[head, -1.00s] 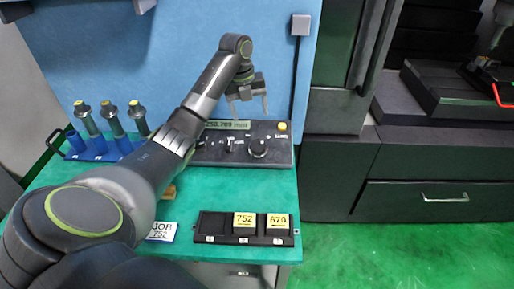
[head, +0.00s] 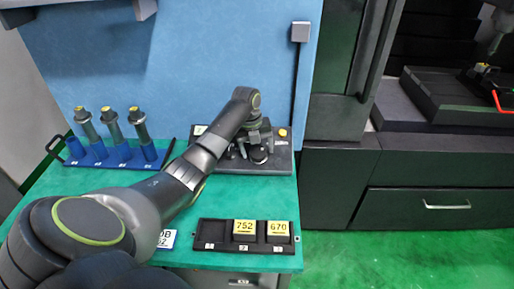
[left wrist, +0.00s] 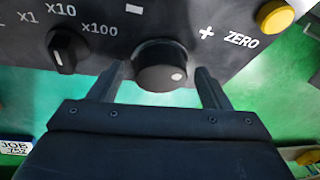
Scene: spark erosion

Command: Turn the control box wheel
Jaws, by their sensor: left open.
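The black control box (head: 225,163) stands at the back of the green bench in the head view. Its round black wheel (left wrist: 162,72) has a pale dot and sits between a minus and a plus mark in the left wrist view. My left gripper (head: 256,150) is over the box, pointing down at the wheel, and hides part of the panel in the head view. In the left wrist view its two open fingers (left wrist: 161,78) stand on either side of the wheel, with a gap at each side. I cannot tell how deep the fingertips reach. My right gripper is not in view.
A selector knob (left wrist: 64,52) with x1, x10 and x100 marks and a yellow ZERO button (left wrist: 276,17) flank the wheel. A blue rack (head: 75,160) with several cylinders stands left. A black tray (head: 214,244) with blocks 752 and 670 lies in front.

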